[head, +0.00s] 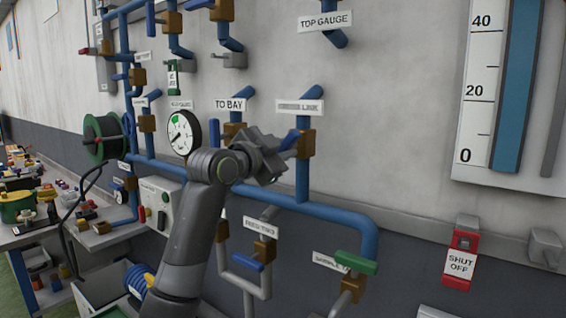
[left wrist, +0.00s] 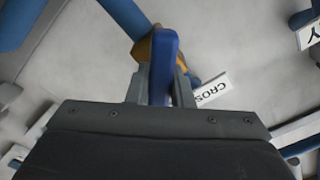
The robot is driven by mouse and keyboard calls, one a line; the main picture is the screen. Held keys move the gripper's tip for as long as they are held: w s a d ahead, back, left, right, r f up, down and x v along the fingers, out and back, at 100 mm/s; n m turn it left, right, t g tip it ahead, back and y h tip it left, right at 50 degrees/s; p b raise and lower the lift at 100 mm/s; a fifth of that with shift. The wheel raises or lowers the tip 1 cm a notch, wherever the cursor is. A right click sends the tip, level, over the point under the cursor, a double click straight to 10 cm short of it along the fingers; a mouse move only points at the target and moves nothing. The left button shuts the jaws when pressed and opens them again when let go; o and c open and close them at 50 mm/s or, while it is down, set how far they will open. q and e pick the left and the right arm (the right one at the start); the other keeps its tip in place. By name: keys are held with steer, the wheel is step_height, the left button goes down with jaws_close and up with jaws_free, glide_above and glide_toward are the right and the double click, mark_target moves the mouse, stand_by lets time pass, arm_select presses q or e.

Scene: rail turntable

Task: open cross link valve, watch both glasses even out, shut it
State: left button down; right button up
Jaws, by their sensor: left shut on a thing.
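My left gripper (head: 279,149) is shut on this handle. In the left wrist view the handle (left wrist: 164,60) stands between the two fingers, with the brass body (left wrist: 143,48) behind it and part of the label (left wrist: 212,88) beside it. One tall glass (head: 516,80) with a blue column and a scale shows at the right; its top is cut off. My right gripper is not in view.
The TO BAY valve (head: 234,131) and a round dial gauge (head: 184,134) are close left of my gripper. Below are the FEED TWO valve (head: 264,251) and a green-handled valve (head: 355,263). A red SHUT OFF tag (head: 460,258) hangs at the right. A cluttered bench (head: 105,226) stands left.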

arm_select(q)
steer(key=m+b, duration=0.3)
steer(key=m, duration=0.1)
steer(key=shift+f+m, duration=0.15)
steer(key=shift+m, duration=0.15)
steer(key=m+b, duration=0.2)
steer(key=m, duration=0.2)
steer(key=shift+m, duration=0.3)
steer(key=c, duration=1.3)
jaws_free()
steer(key=shift+r, duration=0.2)
steer(key=shift+s+a, duration=0.1)
